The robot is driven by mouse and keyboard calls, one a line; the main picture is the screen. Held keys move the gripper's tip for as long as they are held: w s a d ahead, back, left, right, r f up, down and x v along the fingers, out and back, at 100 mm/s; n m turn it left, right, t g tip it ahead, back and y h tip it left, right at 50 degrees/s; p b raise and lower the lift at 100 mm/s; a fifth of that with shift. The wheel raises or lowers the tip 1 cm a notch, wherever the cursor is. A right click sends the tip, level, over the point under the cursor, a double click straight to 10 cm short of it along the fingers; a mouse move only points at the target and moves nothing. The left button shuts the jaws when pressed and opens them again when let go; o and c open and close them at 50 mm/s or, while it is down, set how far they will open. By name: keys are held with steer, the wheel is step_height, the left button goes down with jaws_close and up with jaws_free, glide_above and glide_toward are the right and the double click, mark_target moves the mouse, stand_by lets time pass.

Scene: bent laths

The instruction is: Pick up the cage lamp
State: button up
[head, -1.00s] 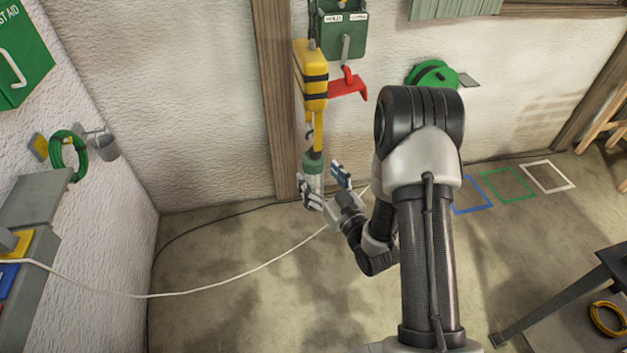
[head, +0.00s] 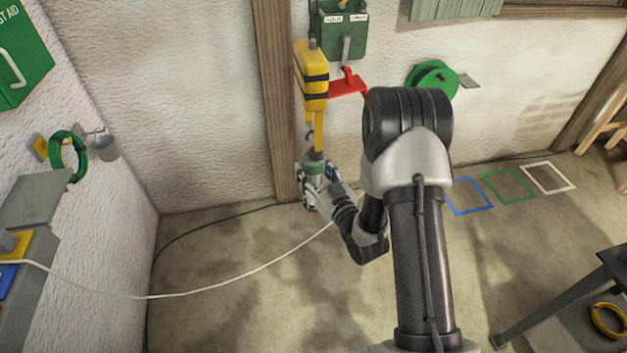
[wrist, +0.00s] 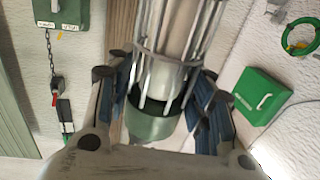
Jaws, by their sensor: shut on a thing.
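The cage lamp has a green cap (head: 313,163) and a clear body ringed by metal bars. It hangs upright by the wooden post, below a yellow holder with black bands (head: 312,80); a dark hook shows just above the cap. My gripper (head: 314,186) is shut around the lamp's body below the cap and hides most of it in the head view. In the wrist view the barred body (wrist: 178,45) and green end (wrist: 152,122) lie between my fingers (wrist: 160,85). Whether the hook still bears the lamp I cannot tell.
A red bracket (head: 347,86) and a green box (head: 341,32) are on the wall close to the lamp's right. A wooden post (head: 277,100) stands at its left. A white cable (head: 240,274) crosses the open floor. A dark table (head: 570,290) stands at right.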

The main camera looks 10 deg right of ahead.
steer(key=c, duration=0.8)
steer(key=shift+r, duration=0.2)
